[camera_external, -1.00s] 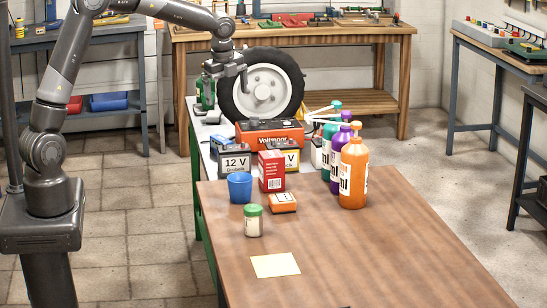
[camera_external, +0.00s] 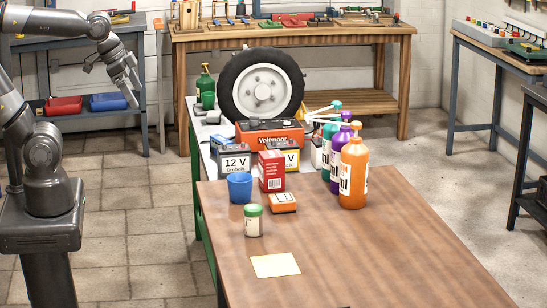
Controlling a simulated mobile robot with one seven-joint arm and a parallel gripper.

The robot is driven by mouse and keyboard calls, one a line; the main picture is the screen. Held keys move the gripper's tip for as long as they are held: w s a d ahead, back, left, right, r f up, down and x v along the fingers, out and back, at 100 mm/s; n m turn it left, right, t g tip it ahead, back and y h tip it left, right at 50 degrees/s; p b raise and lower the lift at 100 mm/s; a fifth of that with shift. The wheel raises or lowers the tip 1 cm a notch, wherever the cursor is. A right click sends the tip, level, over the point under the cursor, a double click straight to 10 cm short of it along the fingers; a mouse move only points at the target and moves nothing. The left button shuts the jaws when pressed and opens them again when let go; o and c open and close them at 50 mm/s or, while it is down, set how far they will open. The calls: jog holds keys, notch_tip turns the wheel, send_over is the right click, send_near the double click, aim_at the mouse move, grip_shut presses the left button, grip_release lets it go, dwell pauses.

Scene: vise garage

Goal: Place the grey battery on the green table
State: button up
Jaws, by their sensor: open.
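A dark grey battery (camera_external: 233,160) with a white 12 V label stands behind the blue cup. A second dark battery (camera_external: 291,160) with a yellow label is partly hidden by a red and white box. A table with a green frame (camera_external: 198,205) and a light top (camera_external: 204,133) extends back behind the brown tabletop. My gripper (camera_external: 131,95) is at the upper left, away from the table. It is open and empty, with its fingers pointing down over the floor.
A wheel (camera_external: 262,86) stands behind. The near brown tabletop (camera_external: 370,255) is mostly clear.

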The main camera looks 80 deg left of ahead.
jog(key=s, duration=0.1)
jog(key=s+f+n, duration=0.1)
jog(key=s+d, duration=0.1)
jog(key=shift+s+f+h, duration=0.1)
jog(key=shift+f+h, duration=0.1)
jog(key=shift+h, duration=0.1)
